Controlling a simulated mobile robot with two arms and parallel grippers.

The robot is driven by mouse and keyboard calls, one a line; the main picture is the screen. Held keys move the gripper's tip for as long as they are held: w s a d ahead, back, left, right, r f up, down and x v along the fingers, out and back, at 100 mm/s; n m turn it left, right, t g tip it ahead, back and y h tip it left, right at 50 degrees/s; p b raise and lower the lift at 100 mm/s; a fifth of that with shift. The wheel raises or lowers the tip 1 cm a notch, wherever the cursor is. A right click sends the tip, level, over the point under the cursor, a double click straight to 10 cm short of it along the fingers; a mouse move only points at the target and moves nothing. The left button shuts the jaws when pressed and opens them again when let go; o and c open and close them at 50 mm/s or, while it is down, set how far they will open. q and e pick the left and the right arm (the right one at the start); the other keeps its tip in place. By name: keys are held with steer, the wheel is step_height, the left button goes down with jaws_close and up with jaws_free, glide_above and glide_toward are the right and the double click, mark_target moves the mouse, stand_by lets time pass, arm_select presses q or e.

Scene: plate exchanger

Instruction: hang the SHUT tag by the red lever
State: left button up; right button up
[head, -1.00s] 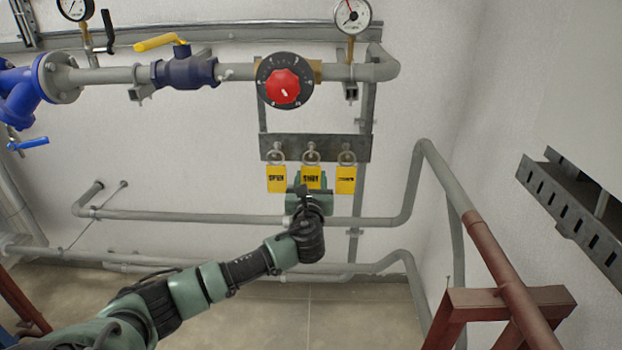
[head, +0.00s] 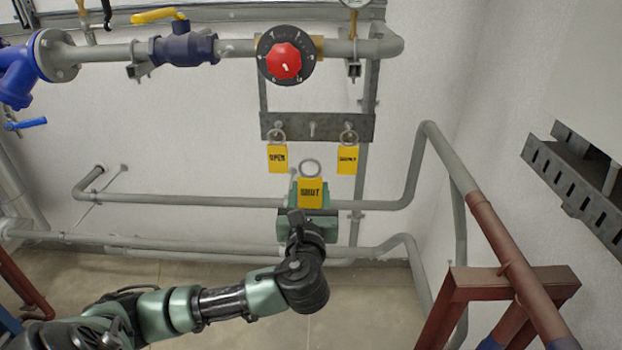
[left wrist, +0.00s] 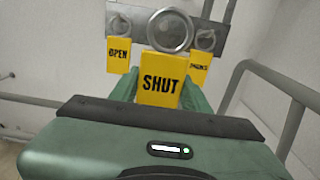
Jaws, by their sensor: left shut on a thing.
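The yellow SHUT tag (head: 311,193) with its metal ring is in my left gripper (head: 308,198). The gripper is shut on the tag's body, ring upward, in front of and below the hook rail, clear of it. In the left wrist view the SHUT tag (left wrist: 161,87) stands upright between the fingers. The OPEN tag (head: 277,158) hangs on the rail's left hook and another yellow tag (head: 347,160) on the right hook. The middle hook (head: 312,129) is bare. No red lever is clearly seen; the levers in view are yellow (head: 158,15) and blue (head: 28,124). My right gripper is not in view.
A grey hook rail (head: 375,127) is mounted below a red knob (head: 284,61) on a black dial. Grey pipes run along the wall behind the gripper. A red-brown frame (head: 515,282) stands at the lower right, and a slotted metal tray (head: 590,185) juts out at right.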

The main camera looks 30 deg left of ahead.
mark_target(310, 190)
arm_select(q)
steer(key=shift+v, duration=0.9)
steer(key=shift+w, duration=0.1)
steer(key=shift+p+x, duration=0.55)
steer(key=shift+x, duration=2)
steer(key=x, duration=1.2)
steer(key=shift+w+a+p, duration=0.3)
steer(key=shift+a, duration=0.05)
stand_by(1.6)
steer(key=shift+r, duration=0.1)
steer(key=shift+s+d, duration=0.1)
steer(key=p+v, duration=0.5)
steer(key=v, duration=0.3)
steer(key=shift+r, duration=0.15)
stand_by(1.0)
